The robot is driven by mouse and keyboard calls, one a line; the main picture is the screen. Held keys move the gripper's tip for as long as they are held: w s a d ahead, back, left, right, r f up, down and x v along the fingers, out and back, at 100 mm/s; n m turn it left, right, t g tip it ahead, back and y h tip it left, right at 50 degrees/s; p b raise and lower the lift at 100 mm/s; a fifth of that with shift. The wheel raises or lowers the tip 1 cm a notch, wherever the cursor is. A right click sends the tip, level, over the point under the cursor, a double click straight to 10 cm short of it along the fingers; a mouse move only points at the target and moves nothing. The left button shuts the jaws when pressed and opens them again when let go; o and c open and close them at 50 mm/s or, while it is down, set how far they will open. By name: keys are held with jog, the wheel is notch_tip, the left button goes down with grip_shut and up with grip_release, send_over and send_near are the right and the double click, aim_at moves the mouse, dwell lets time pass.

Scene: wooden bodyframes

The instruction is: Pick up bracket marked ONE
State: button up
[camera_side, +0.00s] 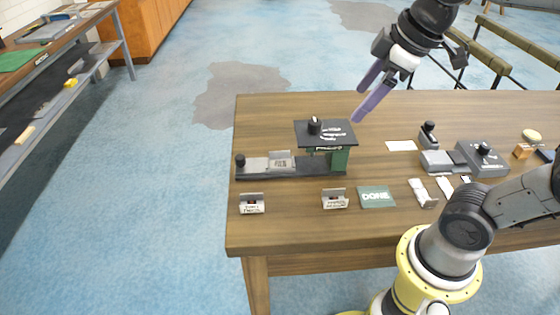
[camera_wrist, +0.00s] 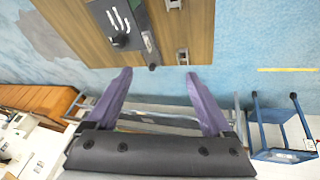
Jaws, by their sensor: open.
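Two small metal brackets with labels stand near the table's front left edge in the side view. One is at the far left (camera_side: 252,204), the other farther right (camera_side: 335,199); their lettering is too small to read surely, so I cannot tell which is marked ONE. Two small pieces, apparently these brackets, also show at the top of the wrist view (camera_wrist: 173,4) (camera_wrist: 183,57). A similar metal piece (camera_side: 281,160) sits on the dark fixture. My gripper (camera_side: 360,103) is open and empty, high above the table's back part. Its purple fingers also show in the wrist view (camera_wrist: 158,73).
A black-topped green stand (camera_side: 338,158) adjoins the long dark fixture (camera_side: 310,168) with a knob. A green DONE mat (camera_side: 377,197) lies right of the brackets. Grey devices (camera_side: 483,158) and small pieces crowd the right. The wooden table's (camera_side: 268,118) back left is clear.

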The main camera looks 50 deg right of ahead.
jog(key=w+n+g, duration=0.2)
jog(key=w+n, duration=0.1)
jog(key=w, duration=0.8)
jog(key=g, duration=0.3)
send_over(278, 152)
jog(key=s+a, duration=0.2)
notch_tip(278, 152, down, 11)
jog(key=shift+n, duration=0.3)
jog(key=f, duration=1)
jog(key=shift+d+f, duration=0.25)
jog(key=shift+f, duration=0.15)
jog(key=shift+w+d+f, duration=0.1)
jog(key=shift+w+f, duration=0.15)
jog(key=shift+f, duration=1.25)
jog(key=shift+w+d+f, duration=0.1)
jog(key=shift+w+f, duration=0.1)
jog(key=shift+f, duration=1.25)
grip_shut()
